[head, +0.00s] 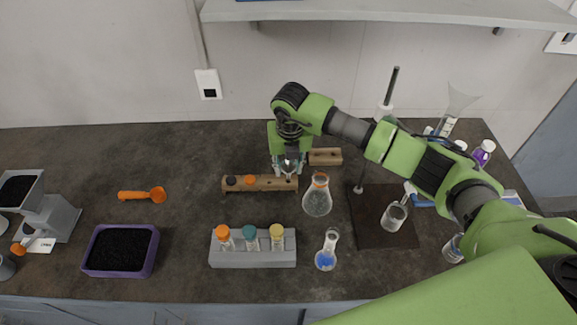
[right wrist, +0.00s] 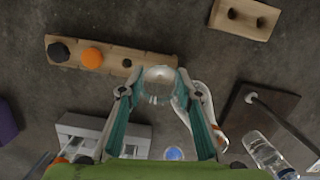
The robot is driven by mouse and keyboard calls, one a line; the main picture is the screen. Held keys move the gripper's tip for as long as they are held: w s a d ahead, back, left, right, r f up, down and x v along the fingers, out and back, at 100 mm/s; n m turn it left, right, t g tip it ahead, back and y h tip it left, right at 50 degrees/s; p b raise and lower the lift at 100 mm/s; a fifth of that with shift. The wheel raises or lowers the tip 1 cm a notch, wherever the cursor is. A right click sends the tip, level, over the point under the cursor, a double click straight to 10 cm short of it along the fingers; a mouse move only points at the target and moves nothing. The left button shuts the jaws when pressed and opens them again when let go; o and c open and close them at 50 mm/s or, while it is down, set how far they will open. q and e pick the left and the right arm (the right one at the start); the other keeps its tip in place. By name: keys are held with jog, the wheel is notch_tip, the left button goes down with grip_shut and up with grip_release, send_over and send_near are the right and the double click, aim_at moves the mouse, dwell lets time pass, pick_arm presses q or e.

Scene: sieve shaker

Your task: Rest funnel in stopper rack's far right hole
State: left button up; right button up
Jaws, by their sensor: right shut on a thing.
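A clear glass funnel (right wrist: 160,74) shows between the fingertips of my right gripper (right wrist: 159,88) in the right wrist view; the fingers are shut on it. The wooden stopper rack (head: 262,184) lies at mid-table and also shows in the right wrist view (right wrist: 108,58). It holds a black stopper (right wrist: 58,52) and an orange stopper (right wrist: 92,58) on its left, with an empty hole (right wrist: 127,63) beside them. The funnel appears over the rack's right end and covers that part. Whether its stem is in a hole is hidden. In the head view, my right gripper (head: 289,168) points down there. My left gripper is not in view.
A second wooden block (head: 325,156) with holes lies behind. An orange-collared flask (head: 317,197) stands close right of the rack. A grey rack with capped vials (head: 252,258) and a blue-liquid flask (head: 326,258) are in front. A dark stand base (head: 384,232) is right.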

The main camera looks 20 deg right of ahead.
aim_at(288, 175)
jog(key=shift+f, duration=0.1)
dwell(1.0)
jog(key=shift+f+b, duration=0.25)
jog(key=shift+b, duration=0.2)
jog(key=shift+f+b, duration=0.75)
jog(key=shift+f, duration=0.1)
jog(key=shift+f+b, duration=0.4)
jog(key=shift+b, duration=0.05)
jog(key=shift+s+f+b, duration=0.15)
jog(key=shift+f+b, duration=0.2)
jog(key=shift+b, duration=0.35)
dwell(2.2)
jog(key=o, duration=1.1)
jog(key=shift+o, duration=0.2)
jog(key=shift+r, duration=0.1)
